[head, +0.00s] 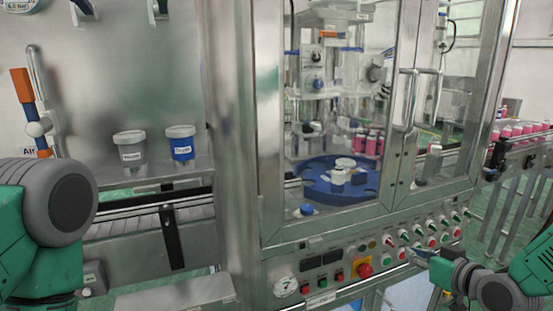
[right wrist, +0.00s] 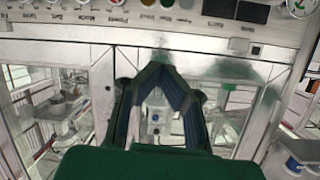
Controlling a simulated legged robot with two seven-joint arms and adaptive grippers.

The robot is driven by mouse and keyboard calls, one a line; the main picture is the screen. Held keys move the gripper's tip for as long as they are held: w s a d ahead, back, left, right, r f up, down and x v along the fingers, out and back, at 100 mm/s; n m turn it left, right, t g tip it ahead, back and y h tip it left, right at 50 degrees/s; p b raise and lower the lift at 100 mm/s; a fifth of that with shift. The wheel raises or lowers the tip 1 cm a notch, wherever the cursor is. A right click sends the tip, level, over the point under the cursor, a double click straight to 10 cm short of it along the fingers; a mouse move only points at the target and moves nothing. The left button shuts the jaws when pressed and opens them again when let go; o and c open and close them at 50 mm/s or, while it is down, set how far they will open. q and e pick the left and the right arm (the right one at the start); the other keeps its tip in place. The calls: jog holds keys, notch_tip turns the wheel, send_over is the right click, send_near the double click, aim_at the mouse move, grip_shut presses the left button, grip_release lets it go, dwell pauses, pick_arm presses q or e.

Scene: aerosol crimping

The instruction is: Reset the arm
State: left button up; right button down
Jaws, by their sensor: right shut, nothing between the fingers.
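My right gripper (head: 432,262) is in front of the right part of the control panel (head: 335,287) in the head view. In the right wrist view its two dark fingers (right wrist: 160,68) meet at the tips, shut with nothing between them. The panel (right wrist: 133,21), with its knobs and buttons, runs along the top of that view. In the head view I cannot tell whether the fingertips touch the panel. My left arm shows at the left edge of the head view; its gripper is out of view.
A steel-framed machine with glass doors (head: 405,130) holds a blue turntable (head: 312,186). A red emergency button (head: 364,271) sits on the panel. A grey-bodied cup (head: 131,153) and a blue cup (head: 182,150) stand on the left shelf. Pink cans (head: 508,131) line the right conveyor.

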jog(key=s+a+f+g+h+b, duration=0.1)
jog(key=s+a+f+g, duration=0.3)
jog(key=s+f, duration=0.55)
jog(key=s+a+f+g+h+b, duration=0.1)
jog(key=s+a+f+g, duration=0.25)
jog(key=s+f, duration=0.55)
pick_arm(q)
jog(key=f+b, duration=0.1)
jog(key=f, duration=0.1)
jog(key=a+f+b, duration=0.1)
jog(key=f, duration=0.2)
jog(key=shift+a, duration=0.2)
pick_arm(e)
jog(key=s+f+g+h, duration=0.1)
jog(key=s+f, duration=0.3)
jog(key=s, duration=0.5)
jog(key=s+d+f+m+g+h, duration=0.1)
jog(key=s+f+g, duration=0.3)
jog(key=s, duration=0.5)
jog(key=shift+s+f, duration=0.2)
jog(key=shift+s, duration=0.05)
pick_arm(q)
jog(key=shift+d, duration=0.1)
pick_arm(e)
jog(key=shift+d+g, duration=0.2)
jog(key=shift+g, duration=0.05)
